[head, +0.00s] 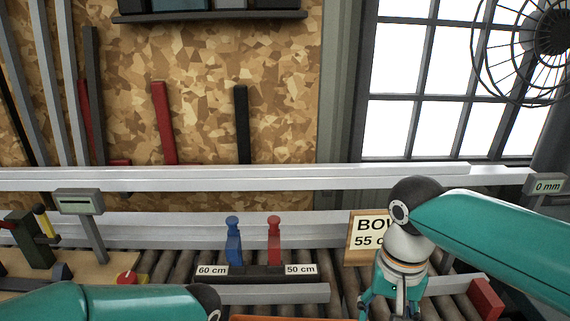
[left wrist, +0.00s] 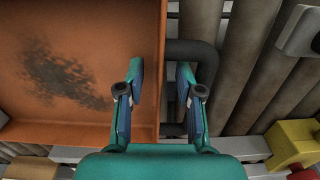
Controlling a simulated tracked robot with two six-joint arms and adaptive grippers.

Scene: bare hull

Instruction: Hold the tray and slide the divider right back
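An orange tray (left wrist: 75,118) with a dark scuff on its floor fills the left of the left wrist view. Only a strip of its rim (head: 280,319) shows at the bottom of the head view. A black bar-like handle (left wrist: 190,48) stands at its right wall. My left gripper (left wrist: 160,95) is open, its fingers apart on either side of that wall; I cannot tell whether they touch it. In the head view the left gripper is out of frame. My right gripper (head: 392,312) points down at the bottom edge, its fingertips cut off. I cannot make out the divider.
Conveyor rollers (left wrist: 265,70) lie beside the tray. A blue stop (head: 234,243) labelled 60 cm and a red stop (head: 274,242) labelled 50 cm stand behind it. A sign (head: 366,240) stands beside my right arm. A yellow block (left wrist: 291,143) is at the lower right.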

